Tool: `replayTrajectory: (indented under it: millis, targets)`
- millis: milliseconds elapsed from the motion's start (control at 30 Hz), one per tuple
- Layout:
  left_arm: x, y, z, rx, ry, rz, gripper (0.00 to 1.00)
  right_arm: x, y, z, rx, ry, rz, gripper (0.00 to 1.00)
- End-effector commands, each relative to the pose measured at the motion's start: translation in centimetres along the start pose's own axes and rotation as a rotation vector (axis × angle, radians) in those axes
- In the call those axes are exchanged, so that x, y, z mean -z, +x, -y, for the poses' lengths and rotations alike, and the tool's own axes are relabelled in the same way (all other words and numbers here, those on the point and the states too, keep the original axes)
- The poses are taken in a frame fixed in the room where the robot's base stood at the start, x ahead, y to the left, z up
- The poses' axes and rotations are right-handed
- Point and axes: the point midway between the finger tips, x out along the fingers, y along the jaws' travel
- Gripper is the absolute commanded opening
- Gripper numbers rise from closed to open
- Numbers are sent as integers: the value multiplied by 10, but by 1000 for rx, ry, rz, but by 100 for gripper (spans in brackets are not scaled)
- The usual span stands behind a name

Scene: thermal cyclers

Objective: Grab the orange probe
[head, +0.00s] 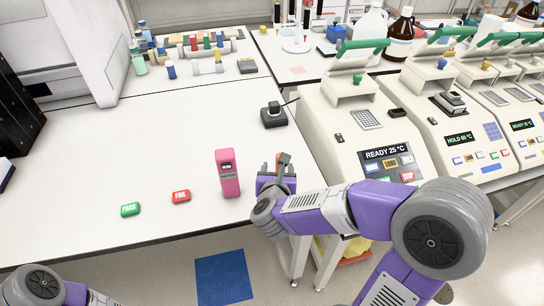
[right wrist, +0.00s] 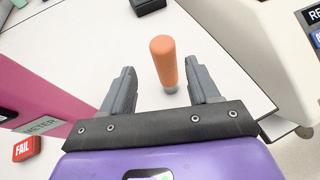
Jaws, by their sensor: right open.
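The orange probe (right wrist: 163,60) stands upright on the white table in the right wrist view, with a grey lower end. My right gripper (right wrist: 162,84) is open, with one finger on each side of the probe's line. The probe sits nearer the right finger, and a gap shows on both sides. In the head view the right gripper (head: 277,170) is low over the table's right edge. My left gripper is out of view; only part of that arm shows at bottom left.
A pink meter (head: 228,173) stands close left of my right gripper; it also shows in the wrist view (right wrist: 45,75). Red FAIL (head: 181,196) and green PASS (head: 130,209) buttons lie further left. A black device (head: 273,116) is behind. Thermal cyclers (head: 360,130) stand right.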

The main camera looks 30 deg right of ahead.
Motion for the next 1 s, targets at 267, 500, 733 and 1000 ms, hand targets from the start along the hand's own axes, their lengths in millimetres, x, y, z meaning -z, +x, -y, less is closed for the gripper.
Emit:
replayTrajectory:
  millis: [267,500,733,1000]
  targets:
    - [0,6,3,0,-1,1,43,2,33,3,4,-3,-2,61]
    - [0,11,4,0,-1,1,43,2,67,4,2,-4,-1,61]
    - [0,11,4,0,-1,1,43,1,72,4,0,-4,-1,61]
    - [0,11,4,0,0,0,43,1,72,4,0,-4,-1,32]
